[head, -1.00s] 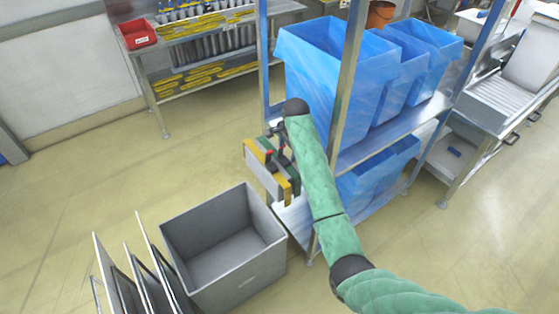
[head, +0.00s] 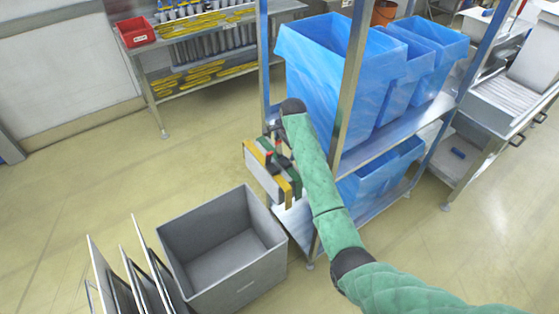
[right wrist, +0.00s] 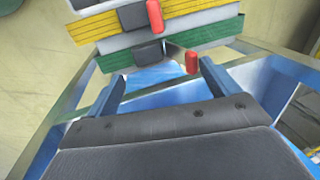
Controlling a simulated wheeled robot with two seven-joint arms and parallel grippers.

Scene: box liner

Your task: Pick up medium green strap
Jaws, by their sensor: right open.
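The green strap (right wrist: 205,37) lies across the right wrist view, with a dark buckle and a red tab. It is just beyond the fingertips. A yellow strap (right wrist: 195,11), also with a dark buckle and red tab, sits beside it. In the head view the green strap (head: 294,188) and yellow strap (head: 255,151) are on a small holder at the end of the shelf, partly covered by my arm. My right gripper (right wrist: 160,82) is open, with nothing between its fingers. My left gripper is not in view.
A metal shelf holds several blue-lined boxes (head: 325,70) beside my right arm. A grey open box (head: 265,268) and upright panels (head: 105,275) stand on the floor at the front left. A workbench with a red bin (head: 136,32) is at the back. Open floor lies between.

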